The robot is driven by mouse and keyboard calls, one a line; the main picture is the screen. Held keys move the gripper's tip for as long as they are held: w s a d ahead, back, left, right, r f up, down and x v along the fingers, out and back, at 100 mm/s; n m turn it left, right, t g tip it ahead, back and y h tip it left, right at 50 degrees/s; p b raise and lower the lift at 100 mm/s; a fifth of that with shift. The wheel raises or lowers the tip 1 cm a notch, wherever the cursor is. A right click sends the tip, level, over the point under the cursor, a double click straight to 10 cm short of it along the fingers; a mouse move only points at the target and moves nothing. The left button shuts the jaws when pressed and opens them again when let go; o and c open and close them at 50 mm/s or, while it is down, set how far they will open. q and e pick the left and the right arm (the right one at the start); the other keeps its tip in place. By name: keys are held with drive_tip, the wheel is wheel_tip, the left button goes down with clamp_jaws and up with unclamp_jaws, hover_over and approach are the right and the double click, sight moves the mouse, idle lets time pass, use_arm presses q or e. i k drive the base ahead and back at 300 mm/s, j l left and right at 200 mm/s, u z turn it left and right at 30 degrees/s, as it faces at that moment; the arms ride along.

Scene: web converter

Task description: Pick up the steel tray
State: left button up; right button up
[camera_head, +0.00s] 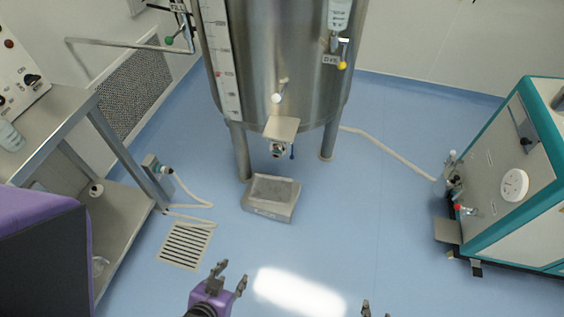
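A low grey metal piece with a recessed top, which looks like the steel tray (271,190), sits on the blue floor below the large steel tank. It may instead be a floor scale; I cannot tell for sure. My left gripper (231,276) is purple with dark fingers. It is open and empty, nearer to me than the tray and apart from it. My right gripper (377,310) shows only its fingertips at the bottom edge. They are spread, with nothing visible between them; the rest is out of frame.
The steel tank (285,60) stands on legs behind the tray, its outlet valve (278,149) overhanging. A steel bench (120,190) is at left, beside a floor drain grate (186,245). A teal-edged machine (510,180) stands at right, with a hose (392,153) toward the tank. Floor between is clear.

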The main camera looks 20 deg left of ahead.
sight(271, 189)
drive_tip(key=i+j, duration=0.1)
drive_tip(key=i, duration=1.4)
drive_tip(key=j+u, duration=0.05)
